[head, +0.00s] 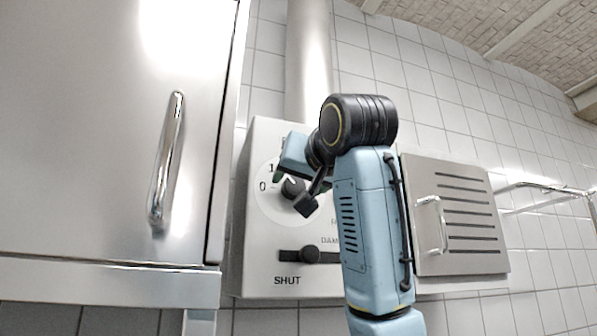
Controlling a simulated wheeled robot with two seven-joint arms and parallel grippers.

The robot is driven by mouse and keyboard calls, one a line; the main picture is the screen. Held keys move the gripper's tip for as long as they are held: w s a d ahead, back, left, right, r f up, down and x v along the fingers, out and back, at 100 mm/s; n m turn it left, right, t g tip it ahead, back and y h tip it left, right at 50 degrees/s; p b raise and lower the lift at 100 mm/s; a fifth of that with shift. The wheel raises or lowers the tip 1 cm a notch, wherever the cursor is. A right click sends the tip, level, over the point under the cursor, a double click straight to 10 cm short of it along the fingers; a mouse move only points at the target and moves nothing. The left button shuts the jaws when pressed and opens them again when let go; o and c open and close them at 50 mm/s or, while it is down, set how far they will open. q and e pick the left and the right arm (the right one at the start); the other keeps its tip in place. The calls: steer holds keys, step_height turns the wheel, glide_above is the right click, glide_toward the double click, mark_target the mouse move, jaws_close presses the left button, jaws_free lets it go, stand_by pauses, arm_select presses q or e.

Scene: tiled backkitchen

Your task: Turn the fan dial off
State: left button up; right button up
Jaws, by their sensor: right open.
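The fan dial is a black knob (292,188) on a round white scale on the wall control box (265,140). The marks 0 and 1 show at the scale's left; the rest of the scale is hidden behind my right arm. My right gripper (290,190) is at the dial, with its dark fingertips around or just in front of the knob. It is open; whether it touches the knob I cannot tell. The knob's pointing direction is hard to make out. My left gripper is out of view.
Below the dial is a damper slider (310,254) with SHUT at its left. A steel cabinet door with a handle (167,160) stands close on the left. A louvred panel (458,215) and a wire rack (545,188) are on the right. A pipe (309,60) rises above the box.

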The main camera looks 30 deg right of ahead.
steer(key=shift+w+d, duration=0.1)
steer(key=shift+w, duration=0.4)
steer(key=c, duration=1)
steer(key=shift+n, duration=0.3)
steer(key=n, duration=0.4)
steer(key=shift+b, duration=0.3)
steer(key=shift+r+n, duration=0.15)
steer(key=shift+n, duration=1.95)
steer(key=shift+s, duration=0.1)
